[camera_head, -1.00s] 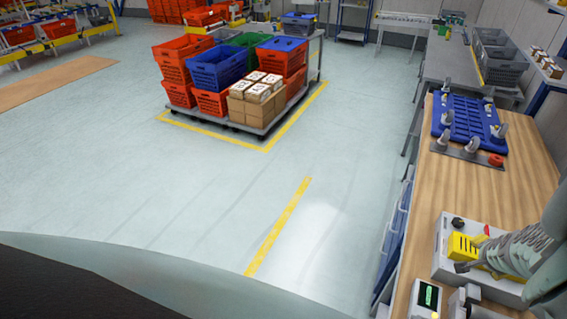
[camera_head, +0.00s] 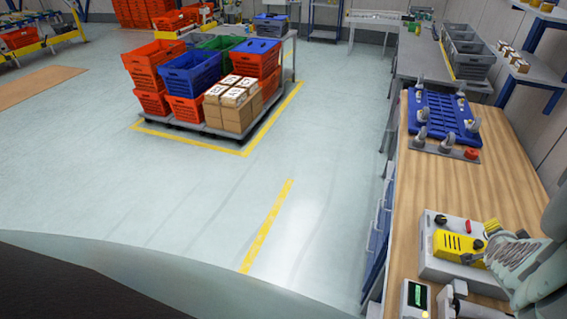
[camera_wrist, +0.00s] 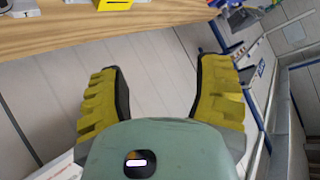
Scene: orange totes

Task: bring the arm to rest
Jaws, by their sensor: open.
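My gripper shows in the wrist view (camera_wrist: 160,85) with its two yellow ribbed fingers spread wide and nothing between them. Beyond the fingers are pale floor or wall panels and the edge of a wooden bench top. In the head view my arm comes in at the lower right. The gripper end is beside a grey box with a yellow top (camera_head: 452,246) on the wooden workbench (camera_head: 440,185). I cannot tell from this view how high it is above the bench.
A blue fixture tray (camera_head: 440,112) lies farther back on the bench. A small box with a green display (camera_head: 416,296) stands at the near edge. A cart with orange and blue totes (camera_head: 187,72) and cartons (camera_head: 232,105) stands left. The floor between is clear.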

